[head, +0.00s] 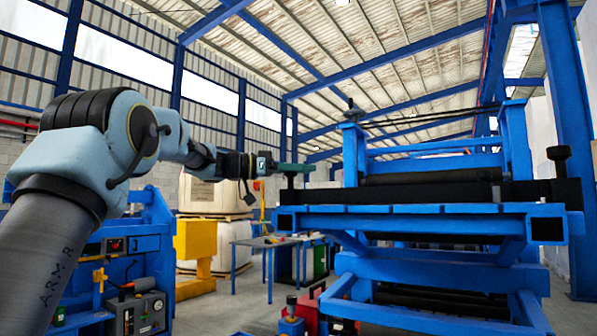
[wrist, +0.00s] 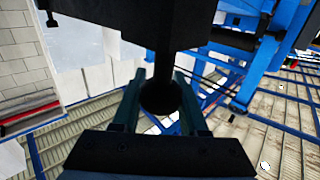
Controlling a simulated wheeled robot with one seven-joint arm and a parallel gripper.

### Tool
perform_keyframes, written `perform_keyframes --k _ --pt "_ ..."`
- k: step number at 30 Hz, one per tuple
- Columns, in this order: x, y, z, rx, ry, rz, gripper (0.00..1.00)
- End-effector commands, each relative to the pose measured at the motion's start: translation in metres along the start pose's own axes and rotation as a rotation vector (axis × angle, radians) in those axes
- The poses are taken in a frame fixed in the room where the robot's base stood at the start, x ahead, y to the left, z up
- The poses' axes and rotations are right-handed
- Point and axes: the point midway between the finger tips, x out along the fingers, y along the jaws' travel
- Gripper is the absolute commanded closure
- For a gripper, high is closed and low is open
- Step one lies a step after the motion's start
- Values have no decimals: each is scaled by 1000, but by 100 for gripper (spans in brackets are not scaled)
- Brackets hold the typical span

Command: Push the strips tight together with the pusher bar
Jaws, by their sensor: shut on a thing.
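The pusher bar (head: 330,196) looks like a long black bar lying across the blue press frame, with a black knob (head: 558,155) standing up at its right end. My gripper (head: 292,169) is at the bar's left end, its green fingers over the handle there. In the wrist view, the two fingers (wrist: 160,75) stand either side of the round black knob (wrist: 160,97) and its stem, shut on it. The stem runs up to a black block (wrist: 140,18). The strips cannot be made out in either view.
The blue press frame (head: 410,216) fills the right half, with dark rollers (head: 430,178) across it and a thick blue column (head: 567,100) at far right. A table (head: 270,243), a yellow stand (head: 196,240) and a blue machine (head: 130,240) stand to the left. Floor shows between them.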

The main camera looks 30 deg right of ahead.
Motion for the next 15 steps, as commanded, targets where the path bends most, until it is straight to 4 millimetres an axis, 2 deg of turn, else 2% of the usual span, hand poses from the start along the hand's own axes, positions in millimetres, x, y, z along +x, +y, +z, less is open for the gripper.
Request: perform_keyframes --k 5,6,13,15 --pt "-1 0 0 -2 1 -2 100" --pt "-1 0 0 -2 1 -2 54" --pt "-1 0 0 -1 1 -1 28" --pt "-1 0 0 -1 1 -1 27"
